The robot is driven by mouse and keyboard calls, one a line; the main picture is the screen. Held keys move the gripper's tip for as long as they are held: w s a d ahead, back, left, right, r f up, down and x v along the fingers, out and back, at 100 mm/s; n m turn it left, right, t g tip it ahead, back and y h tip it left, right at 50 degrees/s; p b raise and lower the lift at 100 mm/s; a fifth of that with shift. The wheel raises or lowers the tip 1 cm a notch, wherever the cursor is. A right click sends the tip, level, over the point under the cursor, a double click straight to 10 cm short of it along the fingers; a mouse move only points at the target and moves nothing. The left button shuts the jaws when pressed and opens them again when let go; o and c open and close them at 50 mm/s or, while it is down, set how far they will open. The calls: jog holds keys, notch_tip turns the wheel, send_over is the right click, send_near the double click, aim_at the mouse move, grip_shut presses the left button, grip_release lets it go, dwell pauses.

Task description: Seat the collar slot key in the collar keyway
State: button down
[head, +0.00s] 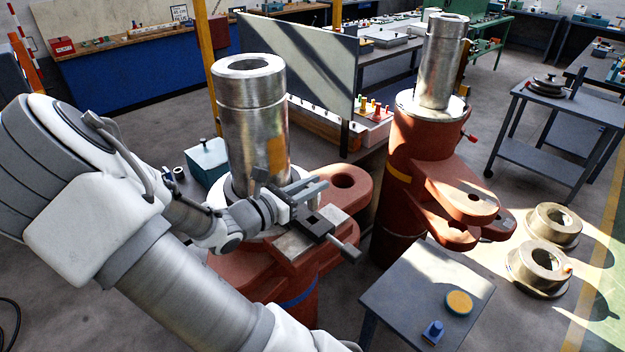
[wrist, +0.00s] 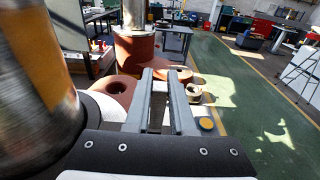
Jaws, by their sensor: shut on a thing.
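My gripper (head: 322,186) is beside the left steel column (head: 235,125), over the red bender body (head: 235,275). In the wrist view its two grey fingers (wrist: 162,72) point away from the camera, with a narrow gap between them. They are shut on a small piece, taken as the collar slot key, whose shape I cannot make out. A pale collar (head: 229,192) rings the foot of the column. The column also fills the left of the wrist view (wrist: 35,90). I cannot make out the keyway; the arm and gripper hide part of the collar.
A dark block with a handle bar (head: 345,249) lies just below the gripper. A second red bender with a steel column (head: 440,65) stands to the right. A small grey table (head: 400,300) holds a yellow disc (head: 459,303) and a blue block (head: 433,332). Two rings (head: 541,268) lie on the floor.

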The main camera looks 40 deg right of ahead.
jog(key=shift+d+f+y, duration=0.2)
jog(key=shift+f+y, duration=0.2)
jog(key=shift+f, duration=0.8)
dwell(1.1)
jog(key=shift+f+b, duration=2.2)
jog(key=shift+f, duration=0.7)
jog(key=c, duration=0.7)
grip_release()
jog(key=a+r, duration=0.1)
jog(key=a, duration=0.4)
jog(key=s+a+r, duration=0.1)
jog(key=a, duration=0.5)
jog(key=a+r, duration=0.1)
jog(key=a, duration=0.5)
jog(key=shift+s+b, duration=0.15)
jog(key=shift+b, duration=0.25)
